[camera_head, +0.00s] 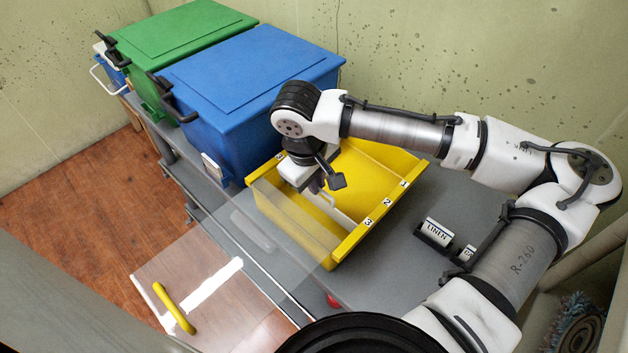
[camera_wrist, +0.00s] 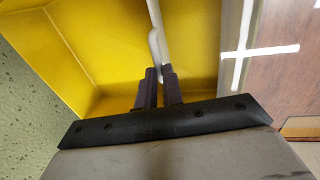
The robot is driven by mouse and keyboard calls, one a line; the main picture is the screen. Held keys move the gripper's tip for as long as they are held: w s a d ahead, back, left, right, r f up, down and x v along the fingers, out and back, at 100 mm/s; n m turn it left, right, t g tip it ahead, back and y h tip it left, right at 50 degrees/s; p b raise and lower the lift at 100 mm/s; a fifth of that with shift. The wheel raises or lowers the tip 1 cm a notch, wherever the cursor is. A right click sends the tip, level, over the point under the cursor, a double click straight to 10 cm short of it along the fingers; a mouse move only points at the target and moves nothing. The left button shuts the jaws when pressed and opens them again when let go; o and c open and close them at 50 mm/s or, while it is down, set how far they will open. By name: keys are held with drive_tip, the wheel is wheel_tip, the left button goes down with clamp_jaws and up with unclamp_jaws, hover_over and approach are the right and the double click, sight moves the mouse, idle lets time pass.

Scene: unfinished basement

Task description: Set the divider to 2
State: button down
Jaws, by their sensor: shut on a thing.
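A yellow bin (camera_head: 385,165) stands on the grey bench, with marks 1, 2 and 3 along its right rim. A whitish divider (camera_head: 341,217) crosses inside it, and its right end is near the 3 mark. I cannot tell exactly which slot it sits in. My gripper (camera_head: 316,186) reaches down into the bin, and its fingers are shut on the divider. The arm hides the divider's left end in the head view.
A clear panel with a yellow handle (camera_head: 174,308) juts out in front of the bin. A blue lidded box (camera_head: 240,80) and a green one (camera_head: 180,38) stand to the left. A wall is behind.

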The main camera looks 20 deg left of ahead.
drive_tip(key=w, duration=0.1)
drive_tip(key=w+d, duration=0.1)
drive_tip(key=w, duration=0.1)
drive_tip(key=w+d, duration=0.1)
drive_tip(key=w, duration=0.1)
drive_tip(key=shift+w+p, duration=0.1)
drive_tip(key=shift+p, duration=0.25)
drive_tip(key=c, duration=1.5)
unclamp_jaws()
drive_tip(key=s+r, duration=0.1)
drive_tip(key=r, duration=0.8)
drive_tip(key=s+a+r, duration=0.1)
drive_tip(key=r, duration=0.3)
drive_tip(key=shift+s+r+b, duration=0.3)
drive_tip(key=shift+b, duration=0.1)
